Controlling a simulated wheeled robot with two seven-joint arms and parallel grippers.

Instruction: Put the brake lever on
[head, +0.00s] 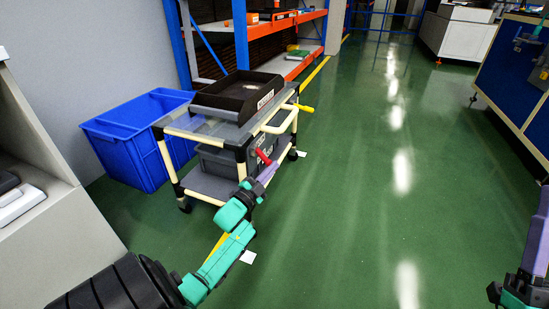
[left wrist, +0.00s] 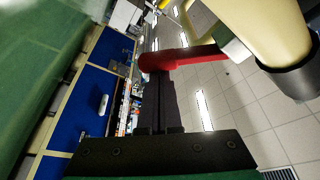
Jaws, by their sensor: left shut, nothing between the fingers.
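The cart (head: 172,128) stands left of the middle in the head view, with cream tube legs and casters. A red lever (head: 263,156) sticks out at its near corner, tilted up to the left. A yellow lever (head: 303,107) sticks out at its far right corner. My left gripper (head: 268,168) is shut and empty right beside the red lever. In the left wrist view the red lever (left wrist: 186,57) lies across just beyond the shut fingertips; I cannot tell whether they touch. My right arm shows at the right edge; its gripper (head: 540,225) is cut off, its fingers unclear.
A black tray (head: 240,97) lies on the cart top and a grey bin (head: 213,160) on its lower shelf. A blue crate (head: 118,135) stands at left, orange-edged racks (head: 287,66) behind. Green floor (head: 370,220) to the right is clear.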

